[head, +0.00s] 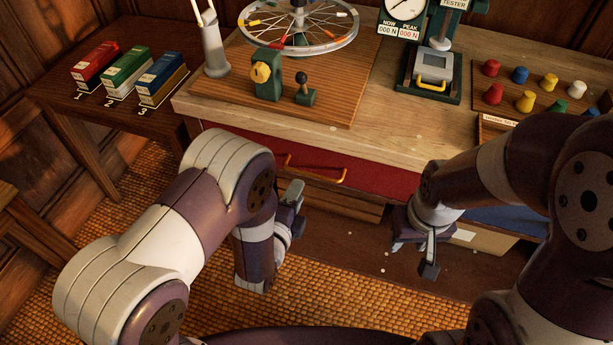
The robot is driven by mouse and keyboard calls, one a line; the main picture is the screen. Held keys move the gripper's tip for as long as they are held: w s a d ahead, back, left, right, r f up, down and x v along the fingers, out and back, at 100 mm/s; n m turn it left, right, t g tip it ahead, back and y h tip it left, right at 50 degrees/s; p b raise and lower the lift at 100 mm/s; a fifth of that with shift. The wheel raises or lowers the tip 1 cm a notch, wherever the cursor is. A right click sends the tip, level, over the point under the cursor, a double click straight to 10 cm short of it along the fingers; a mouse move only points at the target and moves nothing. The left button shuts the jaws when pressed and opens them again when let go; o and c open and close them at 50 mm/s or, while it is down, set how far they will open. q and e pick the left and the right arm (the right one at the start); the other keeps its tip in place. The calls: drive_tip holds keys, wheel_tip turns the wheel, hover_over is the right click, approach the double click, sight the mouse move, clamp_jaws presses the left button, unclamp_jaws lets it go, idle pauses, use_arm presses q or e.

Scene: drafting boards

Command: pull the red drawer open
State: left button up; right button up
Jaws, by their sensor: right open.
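The red drawer (378,180) is in the front of the wooden workbench, under its top. Its front looks level with the bench, though my arms hide its left and right parts. A yellow bar handle (318,170) runs across the drawer front. My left gripper (295,197) is just below and left of the handle, close to the drawer front. I cannot tell whether it touches anything, and its fingers are too small and hidden to tell if they are open. My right gripper (428,262) is open, empty and pointing down, right of the handle and lower.
A blue drawer (510,218) is at the right, partly behind my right arm. On the bench stand a spoked wheel (298,28), a green tester (432,75) and several coloured knobs (525,100). A side table (55,90) at the left holds three coloured boxes.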

sight(308, 172)
use_arm(q)
drive_tip(key=x, duration=0.8)
drive_tip(key=shift+w+d+b, duration=0.2)
drive_tip(key=shift+w+b, duration=0.05)
drive_tip(key=shift+b, duration=0.05)
clamp_jaws()
